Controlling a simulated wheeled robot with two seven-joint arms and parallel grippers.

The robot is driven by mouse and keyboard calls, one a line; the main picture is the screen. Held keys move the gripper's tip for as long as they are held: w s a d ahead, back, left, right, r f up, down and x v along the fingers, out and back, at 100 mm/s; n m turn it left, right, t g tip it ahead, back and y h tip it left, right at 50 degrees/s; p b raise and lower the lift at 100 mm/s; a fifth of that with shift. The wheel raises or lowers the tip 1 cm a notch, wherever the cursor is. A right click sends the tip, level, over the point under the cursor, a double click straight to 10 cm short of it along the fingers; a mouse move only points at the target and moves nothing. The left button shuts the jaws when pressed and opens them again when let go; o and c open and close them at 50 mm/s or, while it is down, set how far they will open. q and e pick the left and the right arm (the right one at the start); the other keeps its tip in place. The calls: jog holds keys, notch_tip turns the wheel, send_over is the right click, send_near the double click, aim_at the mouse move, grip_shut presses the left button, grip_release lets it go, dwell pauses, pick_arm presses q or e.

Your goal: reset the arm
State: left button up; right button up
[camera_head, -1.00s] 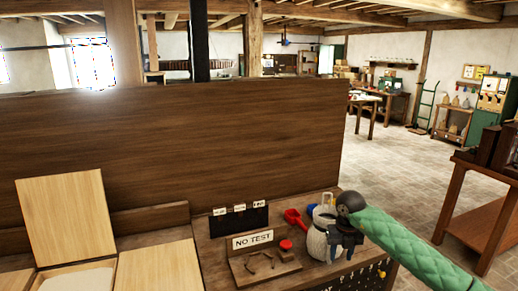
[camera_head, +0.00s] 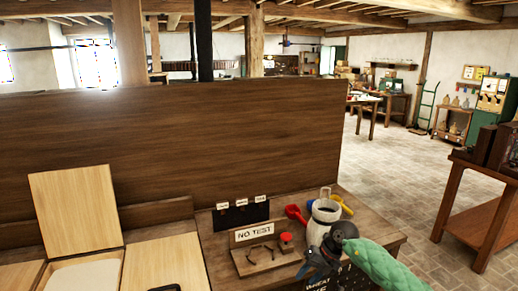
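My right arm, in a green quilted sleeve, comes in from the lower right. Its dark gripper (camera_head: 312,266) is low over the front of the wooden bench (camera_head: 222,262), in front of a cream container (camera_head: 318,226) with a dark open top. I see nothing held in it, but the fingers are small and dark, so their opening is unclear. The gripper and wrist hide the container's lower right side. My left gripper cannot be made out.
A "NO TEST" sign (camera_head: 259,232) stands on a wooden stand with a red knob (camera_head: 286,237). Red (camera_head: 294,212) and yellow (camera_head: 343,204) scoops lie near the container. A bin with a raised lid (camera_head: 75,208) is at left. A tall wooden panel (camera_head: 170,130) backs the bench.

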jog(key=s+a+f+m+t+y, duration=0.1)
jog(key=a+f+m+t+y, duration=0.15)
jog(key=a+y, duration=0.3)
jog(key=s+a+f+m+t+y, duration=0.1)
jog(key=a+f+m+t+y, duration=0.1)
jog(key=a+m+t+y, duration=0.25)
jog(key=s+d+f+m+t+h, duration=0.2)
jog(key=s+d+f+m+h, duration=0.25)
jog(key=f+m, duration=0.4)
jog(key=s+d+f+m+t+h, duration=0.2)
jog(key=s+d+f+m+h, duration=0.25)
jog(key=f, duration=0.65)
jog(key=s+d+f+m+t+h, duration=0.25)
jog(key=f+m+h, duration=0.25)
jog(key=f+m, duration=0.45)
jog(key=s+f+m+g, duration=0.1)
jog(key=s+f+g, duration=0.3)
jog(key=s, duration=0.7)
jog(key=s+f+m+g+h, duration=0.1)
jog(key=s+f+g, duration=0.3)
jog(key=s+f, duration=0.5)
jog(key=s+f+m+g, duration=0.3)
jog(key=s+f, duration=0.3)
jog(key=s, duration=0.6)
jog(key=shift+s+d+f+g, duration=0.15)
jog(key=shift+s+d+g, duration=0.15)
jog(key=shift+g, duration=0.15)
